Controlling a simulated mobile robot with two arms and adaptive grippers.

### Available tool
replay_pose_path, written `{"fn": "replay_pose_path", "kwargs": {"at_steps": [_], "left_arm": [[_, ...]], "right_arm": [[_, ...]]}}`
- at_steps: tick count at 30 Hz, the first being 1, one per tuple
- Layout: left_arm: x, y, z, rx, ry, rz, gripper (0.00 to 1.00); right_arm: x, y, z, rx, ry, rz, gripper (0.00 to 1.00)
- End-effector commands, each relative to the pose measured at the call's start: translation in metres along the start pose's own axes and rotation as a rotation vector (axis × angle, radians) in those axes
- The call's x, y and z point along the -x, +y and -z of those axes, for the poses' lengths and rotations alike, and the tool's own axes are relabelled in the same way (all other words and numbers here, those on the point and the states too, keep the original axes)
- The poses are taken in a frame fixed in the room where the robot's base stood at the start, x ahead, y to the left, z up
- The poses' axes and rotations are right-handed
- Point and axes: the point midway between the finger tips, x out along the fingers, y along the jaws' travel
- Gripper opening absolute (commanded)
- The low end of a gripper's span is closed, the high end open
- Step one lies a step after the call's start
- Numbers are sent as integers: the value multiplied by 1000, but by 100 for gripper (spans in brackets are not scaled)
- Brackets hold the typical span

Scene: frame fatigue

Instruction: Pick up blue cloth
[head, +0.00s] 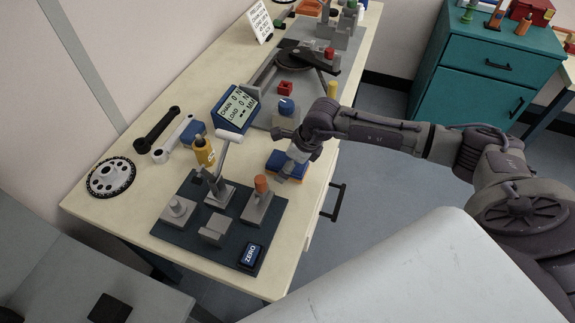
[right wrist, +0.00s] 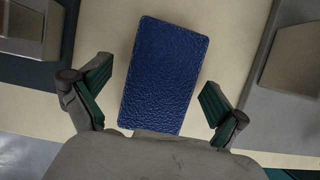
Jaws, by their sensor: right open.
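A blue cloth (head: 275,160), a folded-looking rectangular pad, lies on the bench near its front edge, partly hidden by my right gripper (head: 291,171). In the right wrist view the blue cloth (right wrist: 163,75) has a wrinkled surface and lies on the pale bench top. My right gripper (right wrist: 155,92) is open, its two green-padded fingers on either side of the cloth, with gaps between them and its edges. I cannot tell the exact height above it. My left gripper is not in view.
A dark fixture plate (head: 190,235) with grey blocks and a lever stands close left of the cloth. A yellow bottle (head: 204,152), a display (head: 235,107) and a grey machine base (head: 310,95) are nearby. A drawer handle (head: 333,203) sticks out at the bench front.

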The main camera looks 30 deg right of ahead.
Motion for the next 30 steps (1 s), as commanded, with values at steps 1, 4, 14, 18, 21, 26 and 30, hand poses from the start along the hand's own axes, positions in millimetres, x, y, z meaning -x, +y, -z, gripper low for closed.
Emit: {"fn": "replay_pose_path", "kwargs": {"at_steps": [1,4,14,18,21,26,30], "left_arm": [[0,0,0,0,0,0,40],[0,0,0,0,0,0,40],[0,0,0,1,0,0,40],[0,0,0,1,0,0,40],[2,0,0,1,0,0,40],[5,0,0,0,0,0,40],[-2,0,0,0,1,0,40]], "right_arm": [[0,0,0,0,0,0,98],[0,0,0,0,0,0,90],[0,0,0,0,0,0,35],[0,0,0,0,0,0,33],[2,0,-1,0,0,0,33],[12,-1,-6,1,-4,2,33],[39,-1,-17,2,-5,3,33]]}}
